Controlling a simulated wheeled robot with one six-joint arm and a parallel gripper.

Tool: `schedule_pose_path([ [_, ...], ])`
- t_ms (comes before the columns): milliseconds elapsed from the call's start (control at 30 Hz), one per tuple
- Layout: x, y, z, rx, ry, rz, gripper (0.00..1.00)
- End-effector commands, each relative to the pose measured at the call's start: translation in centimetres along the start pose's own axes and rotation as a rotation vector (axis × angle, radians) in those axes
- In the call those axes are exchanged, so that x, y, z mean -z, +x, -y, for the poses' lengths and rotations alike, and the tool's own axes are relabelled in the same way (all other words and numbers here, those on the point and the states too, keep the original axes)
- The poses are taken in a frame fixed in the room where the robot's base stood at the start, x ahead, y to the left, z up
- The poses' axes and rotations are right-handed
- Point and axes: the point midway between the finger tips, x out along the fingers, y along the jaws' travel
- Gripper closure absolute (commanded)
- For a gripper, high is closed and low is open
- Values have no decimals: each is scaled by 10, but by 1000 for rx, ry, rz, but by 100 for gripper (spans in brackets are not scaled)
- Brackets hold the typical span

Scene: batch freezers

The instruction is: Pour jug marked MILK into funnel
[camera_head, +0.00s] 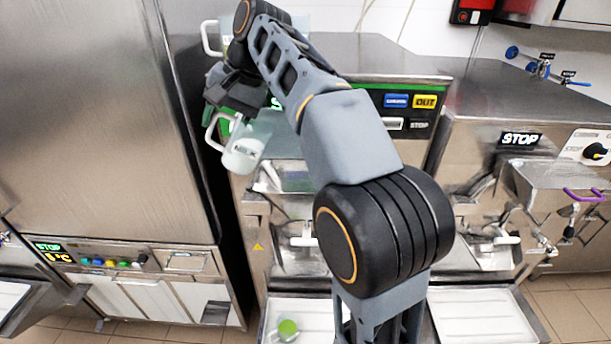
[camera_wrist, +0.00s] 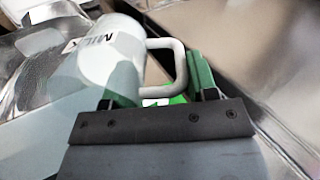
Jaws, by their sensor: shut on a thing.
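The jug marked MILK (camera_head: 243,154) is see-through, with white contents low inside, and hangs in front of the middle machine. It looks somewhat tilted. My gripper (camera_head: 228,98) is above it at the handle. In the wrist view the jug (camera_wrist: 112,48) shows its MILK label upside down, and its white handle (camera_wrist: 181,66) lies between the green fingers of my gripper (camera_wrist: 160,84), shut on it. A shiny steel opening (camera_head: 283,177) is below and right of the jug; I cannot tell whether it is the funnel.
Another jug (camera_head: 209,38) stands on top of the middle machine, partly behind my arm. A tall steel cabinet (camera_head: 90,120) is close on the left. A cup with green contents (camera_head: 287,328) is in a low white tray (camera_head: 305,305). Another machine (camera_head: 480,120) stands at right.

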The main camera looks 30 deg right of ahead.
Motion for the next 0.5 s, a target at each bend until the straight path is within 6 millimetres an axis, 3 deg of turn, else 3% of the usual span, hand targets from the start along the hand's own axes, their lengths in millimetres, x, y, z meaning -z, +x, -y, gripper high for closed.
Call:
schedule_pose_path([
  [500, 0, -16, -32, 335, 3, 0, 84],
])
